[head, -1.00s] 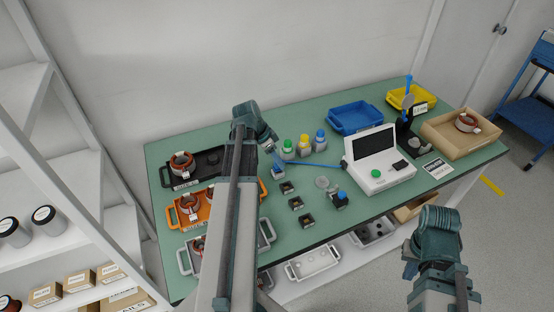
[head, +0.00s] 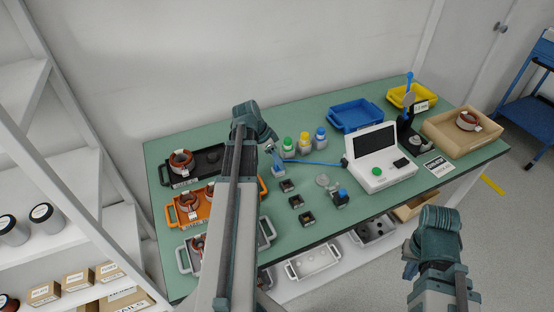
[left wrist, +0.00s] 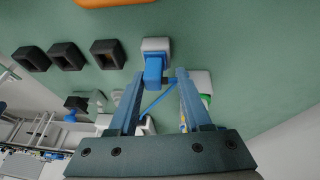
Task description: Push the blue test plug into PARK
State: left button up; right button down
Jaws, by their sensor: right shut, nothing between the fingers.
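The blue test plug (left wrist: 153,70) stands in a pale socket block (left wrist: 155,44) in the left wrist view. In the head view the plug and block (head: 278,171) are small, just below my left gripper. My left gripper (left wrist: 160,75) is open, its two fingers apart with the plug near and between their tips. I see a gap on the right finger's side; contact on the left is unclear. A blue cable (head: 318,164) runs from the plug to the white tester (head: 380,178). No PARK label is readable. My right gripper (head: 410,270) is shut and empty, off the table's front edge.
Several dark square sockets (head: 296,202) stand in a row in front of the plug. Bottles with green, yellow and blue caps (head: 304,143) stand behind it. Trays with stators, such as the orange one (head: 174,215), lie to the left.

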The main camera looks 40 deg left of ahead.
pick_arm(q)
jog(key=shift+o, duration=1.4)
jog(key=p+v, duration=1.2)
jog(key=v, duration=0.1)
jog(key=shift+s+r+p, duration=0.15)
jog(key=shift+r+p, duration=0.2)
jog(key=shift+a, duration=0.15)
jog(key=w+d+g, duration=0.2)
jog(key=w+d, duration=0.1)
jog(key=d, duration=1)
jog(key=s+d+y, duration=0.2)
jog(key=s+d, duration=0.2)
jog(key=d, duration=1)
jog(key=s+d+f+n+g+y, duration=0.1)
jog(key=s+d, duration=0.3)
jog(key=d, duration=1.1)
jog(key=shift+f+g+y, duration=0.3)
jog(key=shift+f+y, duration=0.05)
jog(key=shift+y, duration=0.25)
